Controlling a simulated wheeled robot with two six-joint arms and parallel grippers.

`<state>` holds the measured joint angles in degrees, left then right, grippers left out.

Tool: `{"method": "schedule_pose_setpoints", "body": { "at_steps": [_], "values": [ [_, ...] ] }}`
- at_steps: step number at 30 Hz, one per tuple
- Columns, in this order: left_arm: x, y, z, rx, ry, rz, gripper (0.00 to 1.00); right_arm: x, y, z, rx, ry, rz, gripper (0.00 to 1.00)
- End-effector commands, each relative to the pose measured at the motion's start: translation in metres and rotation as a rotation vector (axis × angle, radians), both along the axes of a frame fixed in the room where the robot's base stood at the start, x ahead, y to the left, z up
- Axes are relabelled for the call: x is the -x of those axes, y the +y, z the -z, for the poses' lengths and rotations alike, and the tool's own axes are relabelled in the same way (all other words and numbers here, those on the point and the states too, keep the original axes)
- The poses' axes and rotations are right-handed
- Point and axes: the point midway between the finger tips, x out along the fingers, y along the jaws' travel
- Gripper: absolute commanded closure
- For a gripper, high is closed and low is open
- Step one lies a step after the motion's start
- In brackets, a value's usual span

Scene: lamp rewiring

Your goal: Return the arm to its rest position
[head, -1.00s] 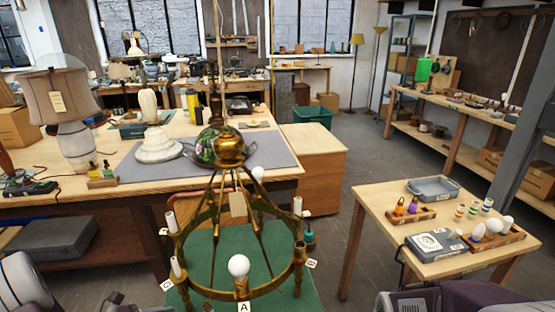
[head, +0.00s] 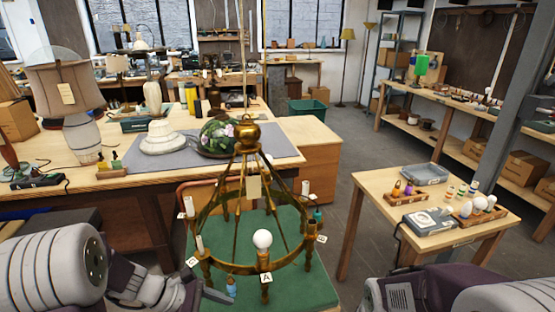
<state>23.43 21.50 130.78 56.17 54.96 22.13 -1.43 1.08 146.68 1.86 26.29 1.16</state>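A brass chandelier (head: 247,268) with a round frame hangs over a green mat (head: 318,290). A white bulb (head: 262,239) stands on its front arm by the tag marked A (head: 266,278). White candle sleeves stand on other arms, and a teal piece (head: 318,215) is on the right one. My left arm comes in at the lower left. Its gripper (head: 190,293) is low beside the chandelier's front left, partly cut off by the lower edge. A small blue piece (head: 231,288) shows near its end; I cannot tell whether it is held. My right gripper is not in view, only an arm part at lower right.
The small wooden table (head: 370,205) at right holds bulbs, a grey tray (head: 424,174) and a grey box. The workbench (head: 120,186) behind holds a shaded lamp (head: 78,110) and a floral glass shade (head: 218,137). Floor is free between the chandelier and small table.

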Motion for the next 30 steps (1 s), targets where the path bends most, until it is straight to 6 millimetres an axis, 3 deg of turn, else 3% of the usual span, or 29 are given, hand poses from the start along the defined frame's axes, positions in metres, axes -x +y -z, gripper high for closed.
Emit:
{"method": "schedule_pose_setpoints", "body": {
  "at_steps": [1, 3, 5, 8, 13, 17, 30],
  "values": [
    [0.016, -0.015, -0.004, -0.061, -0.030, 0.132, 0.44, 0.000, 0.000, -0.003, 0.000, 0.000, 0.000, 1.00],
    [0.043, -0.027, -0.005, -0.178, -0.090, 0.356, 0.44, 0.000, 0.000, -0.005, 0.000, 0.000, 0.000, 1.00],
    [0.066, -0.028, -0.003, -0.304, -0.168, 0.589, 0.44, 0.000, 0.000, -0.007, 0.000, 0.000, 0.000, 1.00],
    [0.085, -0.010, 0.003, -0.503, -0.316, 0.940, 0.44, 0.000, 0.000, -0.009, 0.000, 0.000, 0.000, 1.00],
    [0.083, 0.032, 0.014, -0.712, -0.465, 1.297, 0.44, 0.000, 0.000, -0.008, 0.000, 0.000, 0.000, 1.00],
    [0.068, 0.044, 0.015, -0.785, -0.545, 1.426, 0.44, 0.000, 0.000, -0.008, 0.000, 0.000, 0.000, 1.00],
    [0.068, 0.044, 0.015, -0.782, -0.550, 1.432, 0.44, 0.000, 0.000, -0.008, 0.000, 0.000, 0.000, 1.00]
  ]
}}
